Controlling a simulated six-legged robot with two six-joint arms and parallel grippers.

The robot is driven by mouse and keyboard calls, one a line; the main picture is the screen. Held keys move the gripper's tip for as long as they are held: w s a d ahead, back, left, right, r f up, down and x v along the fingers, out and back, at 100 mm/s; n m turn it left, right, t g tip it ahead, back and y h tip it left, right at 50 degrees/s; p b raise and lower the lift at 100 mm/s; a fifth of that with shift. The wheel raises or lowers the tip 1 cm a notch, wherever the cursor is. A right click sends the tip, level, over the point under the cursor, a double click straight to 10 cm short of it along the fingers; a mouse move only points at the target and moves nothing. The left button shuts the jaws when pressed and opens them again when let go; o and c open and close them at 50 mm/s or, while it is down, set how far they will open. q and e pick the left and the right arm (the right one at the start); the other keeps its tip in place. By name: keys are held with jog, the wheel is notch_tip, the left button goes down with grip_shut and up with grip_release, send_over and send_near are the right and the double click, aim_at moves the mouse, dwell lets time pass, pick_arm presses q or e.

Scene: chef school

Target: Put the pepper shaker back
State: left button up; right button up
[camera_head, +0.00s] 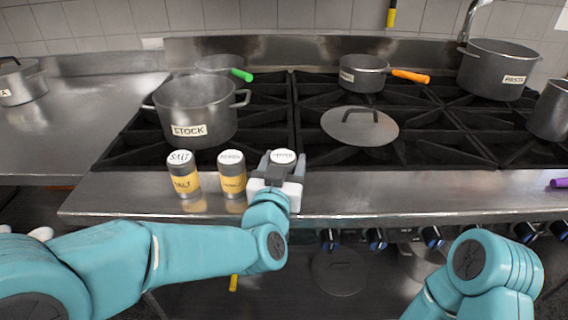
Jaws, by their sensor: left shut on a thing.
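My left gripper (281,168) is shut on the pepper shaker (284,156). Only the shaker's white lettered lid shows clearly between the fingers; its body is hidden by the gripper. It is upright at the steel front ledge (390,190) of the stove, at the right of two other shakers. I cannot tell if its base touches the ledge. The salt shaker (185,182) stands at the left, and a second shaker (232,182) with a yellow label stands between it and my gripper. My right arm shows at the lower right, its gripper out of view.
The stock pot (196,122) stands on the burners behind the shakers. A round lid (360,126) lies on the grates at the right. A pan with an orange handle (362,76) and a large pot (497,72) stand farther back. The ledge right of my gripper is clear.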

pick_arm(q)
jog(key=o, duration=1)
jog(key=shift+f, duration=0.1)
jog(key=shift+o, duration=0.8)
jog(key=s+a, duration=0.2)
jog(key=s, duration=0.9)
jog(key=shift+s+a, duration=0.2)
jog(key=shift+s, duration=0.2)
